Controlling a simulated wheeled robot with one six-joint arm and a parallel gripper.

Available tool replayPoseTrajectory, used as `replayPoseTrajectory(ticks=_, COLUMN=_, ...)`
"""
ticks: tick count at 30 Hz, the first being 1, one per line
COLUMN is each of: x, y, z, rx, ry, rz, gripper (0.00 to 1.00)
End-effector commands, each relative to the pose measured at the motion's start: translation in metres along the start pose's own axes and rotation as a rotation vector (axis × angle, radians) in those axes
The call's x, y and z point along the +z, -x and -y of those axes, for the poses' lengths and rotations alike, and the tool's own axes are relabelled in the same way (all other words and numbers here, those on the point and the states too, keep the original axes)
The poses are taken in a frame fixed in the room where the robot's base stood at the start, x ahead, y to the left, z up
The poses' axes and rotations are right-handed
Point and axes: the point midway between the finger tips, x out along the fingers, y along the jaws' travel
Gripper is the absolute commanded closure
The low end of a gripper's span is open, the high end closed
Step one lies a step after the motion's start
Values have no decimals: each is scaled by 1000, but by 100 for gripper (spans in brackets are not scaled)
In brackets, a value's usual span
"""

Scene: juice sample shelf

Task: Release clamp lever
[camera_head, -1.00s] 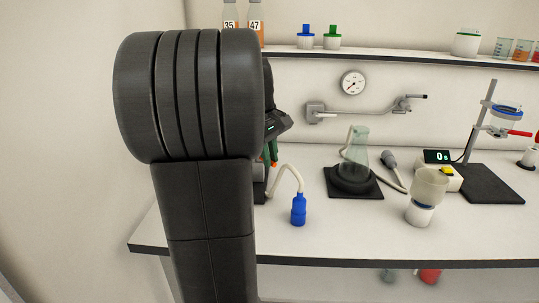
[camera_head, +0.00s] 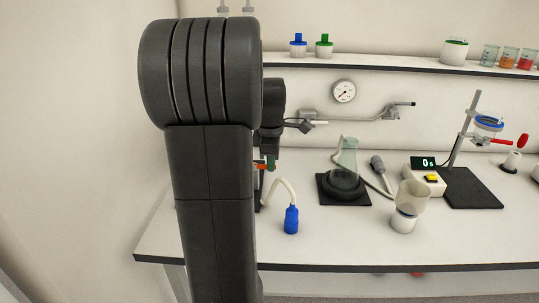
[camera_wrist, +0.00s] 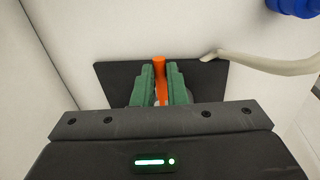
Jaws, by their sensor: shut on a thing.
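In the wrist view an orange lever (camera_wrist: 159,64) stands between the green fingers of my gripper (camera_wrist: 158,72). The fingers are closed around its sides, and its top shows past the fingertips. A dark base plate (camera_wrist: 112,76) lies beneath it. In the head view the green fingertips (camera_head: 270,163) and a bit of the orange lever (camera_head: 260,166) show just right of my arm. My arm hides most of the device there. I cannot tell how far the lever is turned.
A flask (camera_head: 345,162), a filter cup (camera_head: 410,196) and a timer (camera_head: 421,173) stand to the right. A stand (camera_head: 465,128) with a red-handled clamp is farther right. The front table edge is clear.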

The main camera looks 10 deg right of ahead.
Motion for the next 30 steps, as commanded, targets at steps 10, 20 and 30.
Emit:
replayPoseTrajectory(ticks=10, x=-1, y=0, z=-17, rx=1, ry=319, rz=-65, gripper=100)
replayPoseTrajectory(ticks=20, x=-6, y=-5, z=-30, rx=1, ry=597, rz=-121, gripper=100)
replayPoseTrajectory(ticks=30, x=-11, y=-7, z=-36, rx=0, ry=772, rz=-155, gripper=100)
